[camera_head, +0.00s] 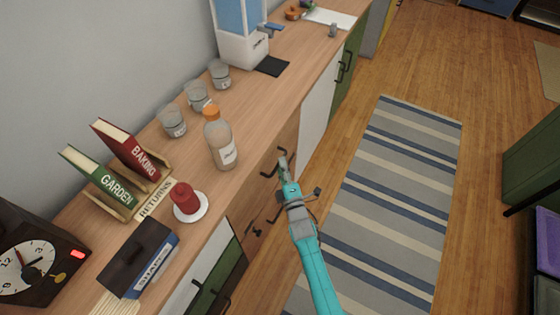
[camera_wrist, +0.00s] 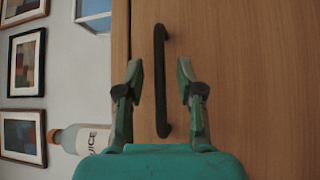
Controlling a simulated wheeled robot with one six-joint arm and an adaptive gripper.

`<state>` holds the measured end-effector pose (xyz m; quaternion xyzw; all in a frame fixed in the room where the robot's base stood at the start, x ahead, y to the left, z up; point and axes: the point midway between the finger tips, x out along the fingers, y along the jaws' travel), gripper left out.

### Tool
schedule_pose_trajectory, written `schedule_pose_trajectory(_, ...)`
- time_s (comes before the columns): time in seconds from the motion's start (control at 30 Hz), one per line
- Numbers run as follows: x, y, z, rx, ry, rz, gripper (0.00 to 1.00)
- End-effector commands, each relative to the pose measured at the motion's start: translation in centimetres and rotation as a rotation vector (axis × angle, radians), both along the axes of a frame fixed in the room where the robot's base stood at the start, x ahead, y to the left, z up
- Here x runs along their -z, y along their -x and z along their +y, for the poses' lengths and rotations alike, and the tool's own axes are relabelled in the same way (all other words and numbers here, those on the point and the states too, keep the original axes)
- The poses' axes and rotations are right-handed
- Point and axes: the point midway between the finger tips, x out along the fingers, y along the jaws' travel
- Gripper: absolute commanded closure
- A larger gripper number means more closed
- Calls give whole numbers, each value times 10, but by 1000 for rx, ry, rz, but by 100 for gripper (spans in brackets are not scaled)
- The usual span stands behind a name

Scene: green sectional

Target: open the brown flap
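The brown flap (camera_head: 248,212) is part of the wood-coloured front under the counter, between a white door and a green-and-white section. Its wood face fills most of the wrist view (camera_wrist: 245,80). A black bar handle (camera_wrist: 160,80) stands on that face, upright in the wrist picture. My gripper (camera_head: 282,163) is beside the upper black handle in the head view. In the wrist view my gripper (camera_wrist: 159,70) is open, with one finger to each side of the handle in the picture. Whether the fingers reach around the bar or touch it, I cannot tell. The panel looks shut.
The counter (camera_head: 290,65) holds a juice bottle (camera_head: 219,143), several glasses, books and a red object (camera_head: 185,198) on a white dish. A lower black handle (camera_head: 272,208) is on the same brown front. The floor over the striped rug (camera_head: 390,190) is clear.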

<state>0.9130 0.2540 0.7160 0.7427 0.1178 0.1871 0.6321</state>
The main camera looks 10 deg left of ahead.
Motion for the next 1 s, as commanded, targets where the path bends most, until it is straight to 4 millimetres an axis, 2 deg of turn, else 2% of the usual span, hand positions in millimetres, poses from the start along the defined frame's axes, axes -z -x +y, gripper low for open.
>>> schedule_pose_trajectory(0.2, -2, -17, 8, 0, 0, 1, 63)
schedule_pose_trajectory(0.57, -3, -21, 9, 0, -1, 0, 63)
schedule_pose_trajectory(0.7, -3, -20, 9, 0, -1, 0, 95)
schedule_pose_trajectory(0.73, -3, -20, 9, 0, -1, 0, 100)
schedule_pose_trajectory(1.0, -2, -20, 9, 0, -1, 0, 100)
